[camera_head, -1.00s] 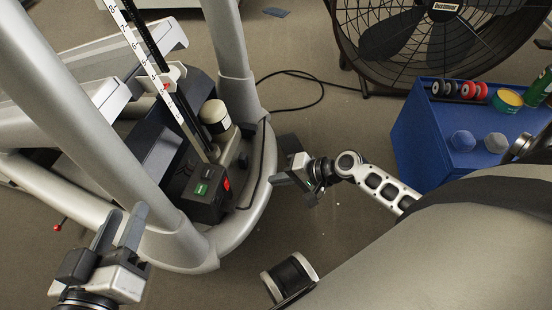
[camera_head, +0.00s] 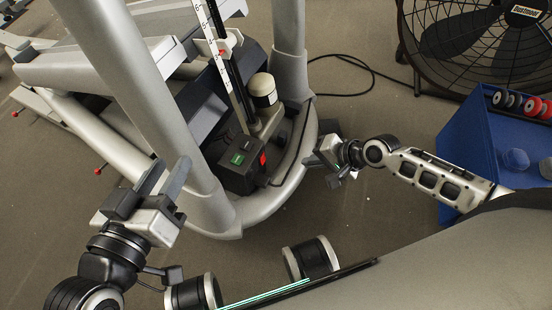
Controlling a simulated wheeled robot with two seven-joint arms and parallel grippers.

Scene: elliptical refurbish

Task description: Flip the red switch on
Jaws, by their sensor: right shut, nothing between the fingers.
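The red switch (camera_head: 263,160) is on the right face of a small black control box (camera_head: 236,180) at the base of the grey exercise machine. A green label or button (camera_head: 238,159) is on the box's top. My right gripper (camera_head: 312,163) is shut and empty, to the right of the box, apart from the switch, with the machine's curved base rail between them. My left gripper (camera_head: 166,178) is open and empty in front of the machine's left upright, away from the box. I cannot tell the switch's position.
The machine's thick grey upright (camera_head: 160,100) stands between my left gripper and the box. A curved base rail (camera_head: 300,150) runs around the box. Floor in front is clear.

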